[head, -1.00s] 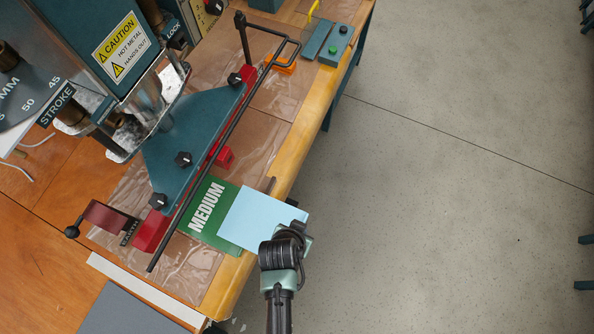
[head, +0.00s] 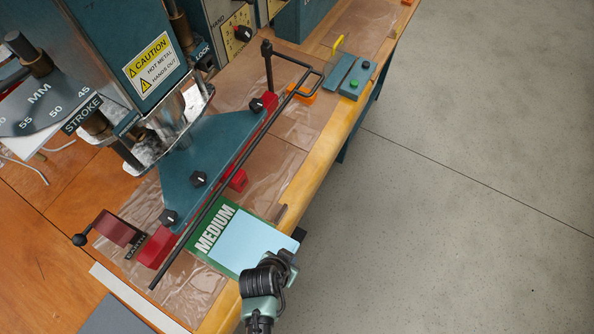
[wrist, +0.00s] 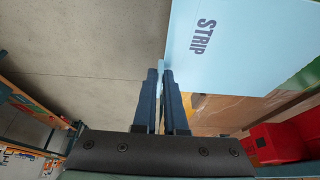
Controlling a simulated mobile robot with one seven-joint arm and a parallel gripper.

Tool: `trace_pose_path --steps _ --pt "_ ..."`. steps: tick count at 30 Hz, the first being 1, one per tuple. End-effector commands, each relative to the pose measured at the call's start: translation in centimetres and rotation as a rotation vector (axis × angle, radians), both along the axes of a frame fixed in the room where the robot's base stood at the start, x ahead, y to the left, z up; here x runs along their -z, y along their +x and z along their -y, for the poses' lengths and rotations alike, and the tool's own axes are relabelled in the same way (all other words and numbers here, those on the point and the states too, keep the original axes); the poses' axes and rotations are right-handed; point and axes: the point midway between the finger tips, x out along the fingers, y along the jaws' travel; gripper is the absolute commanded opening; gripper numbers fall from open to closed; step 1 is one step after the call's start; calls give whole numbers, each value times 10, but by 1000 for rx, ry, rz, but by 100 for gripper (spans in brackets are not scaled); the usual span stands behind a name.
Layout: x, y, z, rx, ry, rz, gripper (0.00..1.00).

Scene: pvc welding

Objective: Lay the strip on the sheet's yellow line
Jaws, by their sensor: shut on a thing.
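The strip (head: 248,245) is a flat light-blue panel marked "STRIP" in the wrist view (wrist: 245,45). My gripper (head: 285,262) is shut on its edge near a corner. In the wrist view, the narrow dark fingers (wrist: 160,72) meet at that edge. In the head view, the strip overlaps a green card (head: 213,237) marked "MEDIUM"; whether it touches the card I cannot tell. Clear plastic sheet (head: 195,290) lies on the bench under the machine. I see no yellow line on it in these views.
The teal welding machine plate (head: 205,165) with black knobs and red blocks stands left of the strip. A long black rod (head: 225,190) crosses along its front. Open floor (head: 450,230) lies right of the bench edge.

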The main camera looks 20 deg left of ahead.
Motion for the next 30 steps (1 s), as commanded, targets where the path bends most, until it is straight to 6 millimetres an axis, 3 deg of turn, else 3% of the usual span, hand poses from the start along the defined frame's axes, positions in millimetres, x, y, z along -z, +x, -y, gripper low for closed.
trace_pose_path --steps 30 --pt "11 9 -102 -4 1 1 0"
